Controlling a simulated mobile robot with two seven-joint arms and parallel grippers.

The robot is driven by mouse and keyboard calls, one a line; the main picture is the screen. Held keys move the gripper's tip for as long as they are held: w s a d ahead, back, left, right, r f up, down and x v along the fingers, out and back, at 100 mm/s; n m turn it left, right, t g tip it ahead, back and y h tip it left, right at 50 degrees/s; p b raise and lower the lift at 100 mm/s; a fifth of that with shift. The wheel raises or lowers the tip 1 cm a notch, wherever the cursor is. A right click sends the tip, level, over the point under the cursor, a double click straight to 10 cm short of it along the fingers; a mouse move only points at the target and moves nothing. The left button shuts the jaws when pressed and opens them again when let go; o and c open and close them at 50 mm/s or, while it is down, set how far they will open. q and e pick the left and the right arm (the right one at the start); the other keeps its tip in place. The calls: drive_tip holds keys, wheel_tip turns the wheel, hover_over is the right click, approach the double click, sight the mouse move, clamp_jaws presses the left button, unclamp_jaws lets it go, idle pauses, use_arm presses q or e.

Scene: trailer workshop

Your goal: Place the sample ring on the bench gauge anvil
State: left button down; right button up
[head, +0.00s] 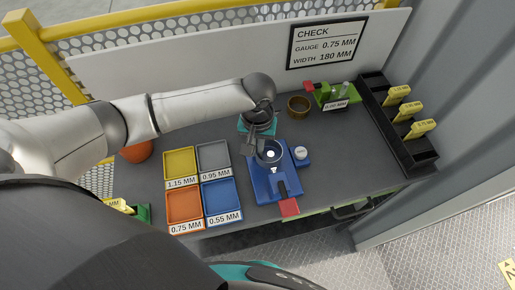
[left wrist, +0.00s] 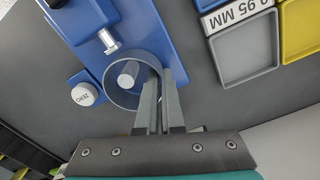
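The sample ring (left wrist: 119,97), a thin grey-blue band, is around the pale round anvil (left wrist: 128,73) of the blue bench gauge (left wrist: 113,62) in the left wrist view. The gauge (head: 265,187) stands near the bench's front edge in the head view, with the ring (head: 260,158) at its back end. My left gripper (left wrist: 158,88) has its fingers close together on the ring's wall, one inside and one outside. In the head view the left gripper (head: 257,147) reaches down from behind. Whether the ring rests on the gauge or hangs slightly above is unclear. My right gripper is not visible.
Yellow (head: 180,162), grey (head: 214,157), orange (head: 184,204) and blue (head: 221,199) labelled trays lie left of the gauge. A white ZERO button (head: 302,153) is beside it. A brown cup (head: 298,106), green device (head: 335,97) and black rack (head: 397,125) stand behind and right.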

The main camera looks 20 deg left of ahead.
use_arm(q)
drive_tip(key=shift+f, duration=0.15)
drive_tip(key=c, duration=1.5)
unclamp_jaws()
drive_tip(key=o, duration=0.4)
drive_tip(key=shift+o, duration=0.2)
wheel_tip(320, 180, up, 12)
drive_tip(key=p, duration=0.2)
